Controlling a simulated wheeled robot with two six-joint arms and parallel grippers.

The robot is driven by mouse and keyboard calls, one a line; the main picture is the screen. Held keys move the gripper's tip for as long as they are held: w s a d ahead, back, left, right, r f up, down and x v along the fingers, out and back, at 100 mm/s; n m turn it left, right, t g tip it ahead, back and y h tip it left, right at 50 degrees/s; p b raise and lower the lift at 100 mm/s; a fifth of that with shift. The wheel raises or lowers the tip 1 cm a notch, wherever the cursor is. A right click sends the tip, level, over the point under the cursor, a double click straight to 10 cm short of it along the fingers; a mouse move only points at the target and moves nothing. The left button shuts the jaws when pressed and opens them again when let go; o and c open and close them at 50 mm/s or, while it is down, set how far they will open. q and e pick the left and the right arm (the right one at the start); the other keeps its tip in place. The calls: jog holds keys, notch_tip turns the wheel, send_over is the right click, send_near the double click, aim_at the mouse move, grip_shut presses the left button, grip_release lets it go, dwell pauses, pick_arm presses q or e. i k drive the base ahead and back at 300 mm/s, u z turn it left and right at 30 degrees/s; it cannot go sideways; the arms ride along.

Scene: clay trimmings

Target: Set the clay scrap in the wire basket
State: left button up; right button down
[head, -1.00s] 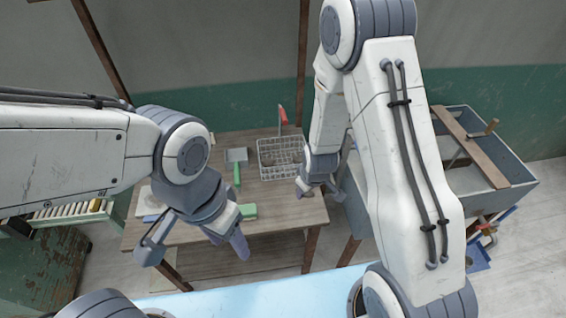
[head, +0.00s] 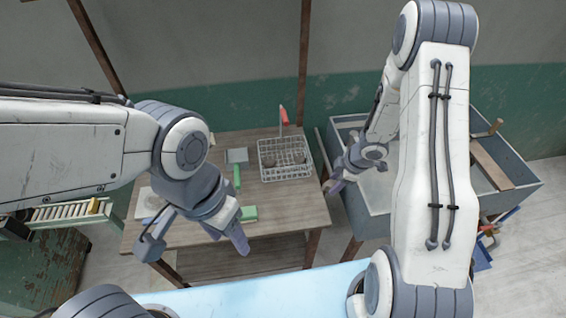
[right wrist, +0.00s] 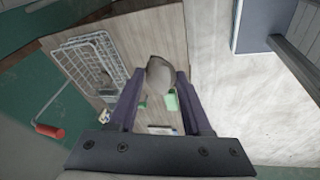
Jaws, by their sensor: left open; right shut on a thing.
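The clay scrap (right wrist: 160,74) is a grey-brown lump between the fingers of my right gripper (right wrist: 158,92), which is shut on it. In the head view my right gripper (head: 334,188) is just off the table's right edge, right of and nearer than the wire basket; the scrap is too small to tell there. The wire basket (head: 285,178) stands on the table's back right part, with brownish lumps in it. It also shows in the right wrist view (right wrist: 88,58), left of the held scrap. My left gripper (head: 240,240) is open and empty over the table's front edge.
On the wooden table (head: 290,205) lie a dustpan (head: 237,156) with a green handle and a green block (head: 249,213). A red-handled tool (head: 284,115) rises behind the basket. A grey trough (head: 378,222) stands right of the table.

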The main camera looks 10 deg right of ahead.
aim_at(285, 164)
jog(key=i, duration=0.9)
